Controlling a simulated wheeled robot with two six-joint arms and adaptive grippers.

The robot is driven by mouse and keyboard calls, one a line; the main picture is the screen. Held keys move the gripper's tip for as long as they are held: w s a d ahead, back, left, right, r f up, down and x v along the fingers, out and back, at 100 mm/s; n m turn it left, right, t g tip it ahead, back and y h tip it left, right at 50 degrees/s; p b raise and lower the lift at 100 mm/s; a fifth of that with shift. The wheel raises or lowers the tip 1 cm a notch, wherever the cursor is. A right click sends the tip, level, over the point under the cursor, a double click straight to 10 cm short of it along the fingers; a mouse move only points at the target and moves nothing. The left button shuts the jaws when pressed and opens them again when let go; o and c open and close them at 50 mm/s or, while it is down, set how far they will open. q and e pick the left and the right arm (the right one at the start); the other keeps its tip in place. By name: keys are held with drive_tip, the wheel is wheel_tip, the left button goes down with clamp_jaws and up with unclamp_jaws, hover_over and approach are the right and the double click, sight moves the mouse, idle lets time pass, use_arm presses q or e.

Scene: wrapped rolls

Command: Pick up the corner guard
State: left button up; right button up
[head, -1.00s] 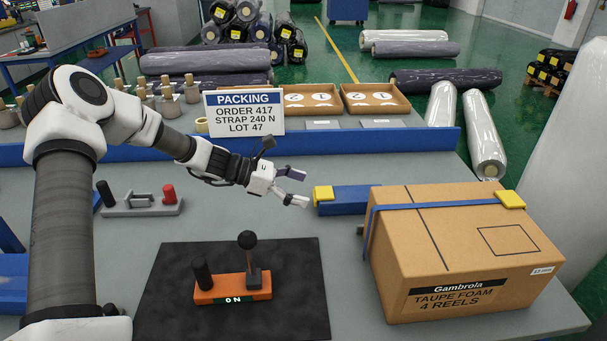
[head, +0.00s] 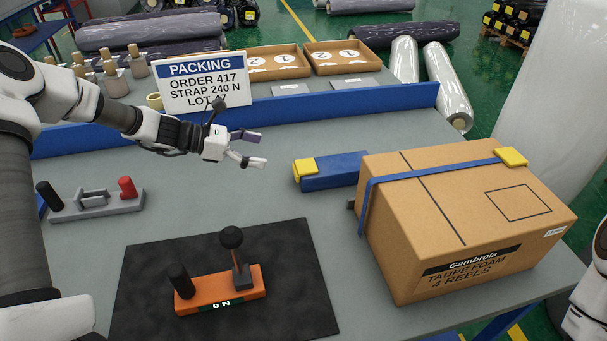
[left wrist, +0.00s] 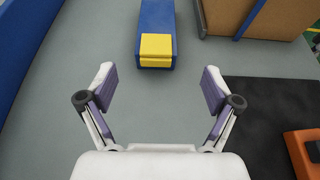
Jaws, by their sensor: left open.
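A yellow corner guard (head: 304,169) sits on the near left end of a blue block (head: 340,172) on the table, left of the carton. It also shows in the left wrist view (left wrist: 156,48), straight ahead and centred between the fingers. My left gripper (head: 256,150) is open and empty, to the left of this guard and apart from it; its spread fingers also show in the left wrist view (left wrist: 158,86). A second yellow corner guard (head: 511,156) sits on the carton's top edge, at the blue strap. My right gripper is out of view.
The strapped carton (head: 440,235) fills the table's right side. A black mat (head: 135,315) holds an orange lever base (head: 215,292). A grey fixture with a red knob (head: 126,187) is at left. A PACKING sign (head: 203,85) stands behind the gripper by the blue rail (head: 320,105).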

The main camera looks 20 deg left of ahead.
use_arm(q)
drive_tip(key=b, duration=0.5)
approach(304, 167)
drive_tip(key=a+f, duration=0.1)
drive_tip(key=s+a+f, duration=0.1)
drive_tip(key=f, duration=0.1)
drive_tip(key=shift+s, duration=0.1)
drive_tip(key=shift+d+f+b, duration=0.2)
drive_tip(key=shift+b, duration=0.2)
drive_tip(key=x, duration=0.2)
drive_tip(key=r+x, duration=0.1)
drive_tip(key=x, duration=0.4)
drive_tip(key=shift+w+d, duration=0.25)
drive_tip(key=shift+w, duration=0.25)
drive_tip(key=shift+a, duration=0.1)
drive_tip(key=shift+c, duration=0.7)
drive_tip(key=shift+s+r, duration=0.1)
drive_tip(key=c, duration=0.9)
